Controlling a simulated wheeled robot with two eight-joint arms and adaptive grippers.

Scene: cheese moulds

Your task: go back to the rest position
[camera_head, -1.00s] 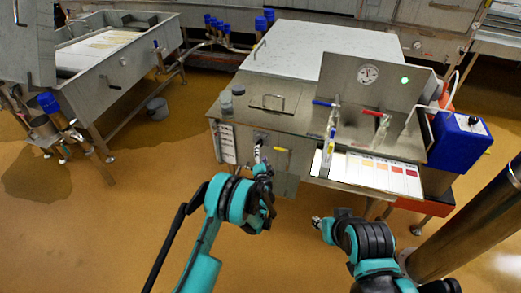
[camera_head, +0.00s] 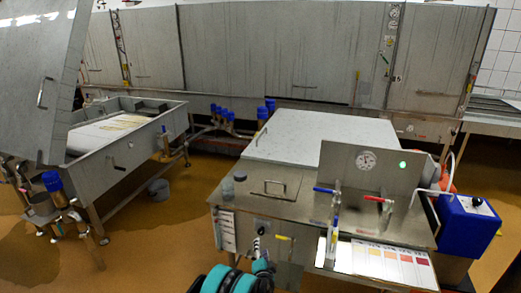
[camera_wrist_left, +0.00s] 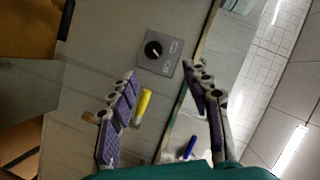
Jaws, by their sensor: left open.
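My left gripper (camera_head: 259,238) is low in the head view, in front of the steel station's (camera_head: 300,207) front panel, just left of a yellow handle (camera_head: 285,238). A black dial knob (camera_wrist_left: 154,50) on a grey plate shows beyond the fingertips, and the yellow handle (camera_wrist_left: 143,105) shows between the fingers. I cannot tell whether a finger touches the panel. My right gripper is not in view.
On the station stand a gauge panel (camera_head: 367,160), a blue-handled and a red-handled tap, and a colour chart (camera_head: 391,262). A blue box (camera_head: 467,222) is at right. A steel vat (camera_head: 125,147) stands left; tan floor (camera_head: 190,215) lies between.

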